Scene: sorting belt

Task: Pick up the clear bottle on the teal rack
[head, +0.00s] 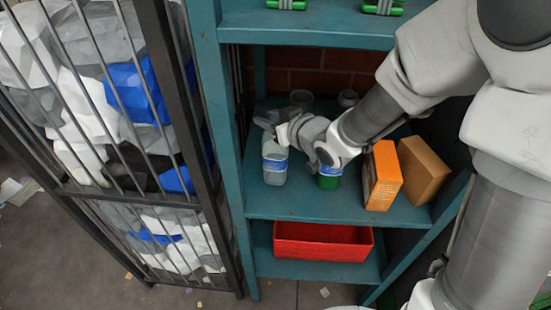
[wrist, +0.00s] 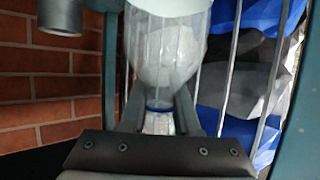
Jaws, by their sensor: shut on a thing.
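The clear bottle (head: 274,165) with a blue-edged label stands upright at the left of the middle shelf of the teal rack (head: 300,207). My gripper (head: 267,124) reaches in from the right and is shut on the bottle's upper part. In the wrist view the clear bottle (wrist: 172,50) lies between the two fingers of my gripper (wrist: 158,100), with a blue ring near its neck. The fingers hide part of the bottle's top in the head view. I cannot tell whether its base touches the shelf.
A green container (head: 328,181) stands under my wrist, right of the bottle. An orange box (head: 382,176) and a brown box (head: 423,169) stand farther right. A red bin (head: 322,243) is below. A barred cage (head: 180,130) stands left.

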